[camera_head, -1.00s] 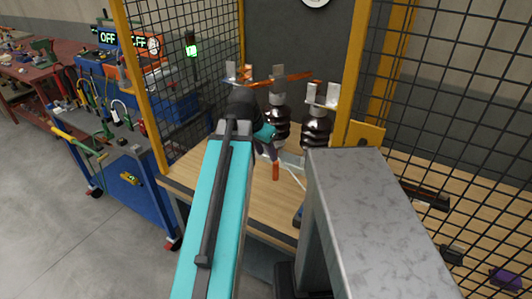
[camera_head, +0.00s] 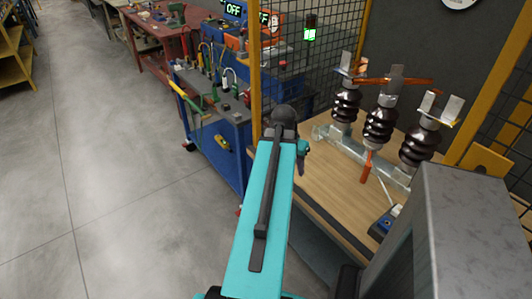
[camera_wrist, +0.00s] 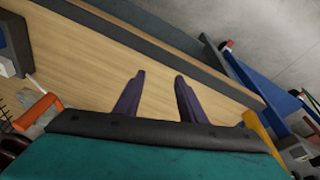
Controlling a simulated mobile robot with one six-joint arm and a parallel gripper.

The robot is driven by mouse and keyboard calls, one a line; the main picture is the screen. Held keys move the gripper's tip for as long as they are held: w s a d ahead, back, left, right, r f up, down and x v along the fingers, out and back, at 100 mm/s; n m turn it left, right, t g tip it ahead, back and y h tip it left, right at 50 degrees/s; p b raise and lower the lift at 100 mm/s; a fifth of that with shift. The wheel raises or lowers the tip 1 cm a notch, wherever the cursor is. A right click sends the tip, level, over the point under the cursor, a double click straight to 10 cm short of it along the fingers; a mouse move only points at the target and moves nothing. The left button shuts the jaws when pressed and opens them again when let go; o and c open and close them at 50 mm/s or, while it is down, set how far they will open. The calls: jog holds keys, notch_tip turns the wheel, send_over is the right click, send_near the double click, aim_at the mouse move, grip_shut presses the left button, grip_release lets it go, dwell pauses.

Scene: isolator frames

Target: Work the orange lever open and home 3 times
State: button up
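The orange lever (camera_head: 366,167) hangs down at the front of the isolator frame (camera_head: 345,150), below the middle insulator. It also shows at the left edge of the wrist view (camera_wrist: 36,111). A copper bar (camera_head: 415,81) crosses the middle insulator top; its right end looks to lie behind the right metal clip (camera_head: 440,106), apart from it. My gripper (camera_head: 302,166) is over the table's left part, left of the lever and not touching it; my arm partly hides it. In the wrist view my gripper (camera_wrist: 160,74) has two dark fingers spread apart with nothing between them.
The wooden table (camera_head: 325,190) has bare room left of the frame. Yellow posts (camera_head: 256,70) and mesh bound the cell. A blue tool cart (camera_head: 222,150) stands to the left. A grey block (camera_head: 470,230) fills the lower right. Open floor lies at left.

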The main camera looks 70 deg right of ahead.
jog(key=w+a+f+n+y, duration=0.1)
jog(key=w+a+f+n, duration=0.3)
jog(key=w+a+f, duration=0.6)
jog(key=w+a+f+n+y, duration=0.1)
jog(key=w+a+f+n, duration=0.3)
jog(key=w+a+f, duration=0.6)
jog(key=w+a+f+n+g, duration=0.1)
jog(key=w+a+f+n, duration=0.2)
jog(key=a, duration=0.4)
jog(key=w+a+f+n, duration=0.2)
jog(key=w+a+f, duration=0.25)
jog(key=a, duration=0.35)
jog(key=s+a+f+n+g, duration=0.1)
jog(key=s+a+f+n, duration=0.1)
jog(key=a, duration=0.5)
jog(key=s+a+f+n+g, duration=0.1)
jog(key=s+a+f+n, duration=0.2)
jog(key=s+a+f, duration=0.2)
jog(key=s+a+f+n+g, duration=0.1)
jog(key=s+a+f+n, duration=0.1)
jog(key=a, duration=0.9)
jog(key=shift+s+a+f+n, duration=0.2)
jog(key=shift+s+f+n, duration=0.2)
jog(key=shift+s+f, duration=0.4)
jog(key=shift+w+f, duration=0.1)
jog(key=shift+w, duration=0.05)
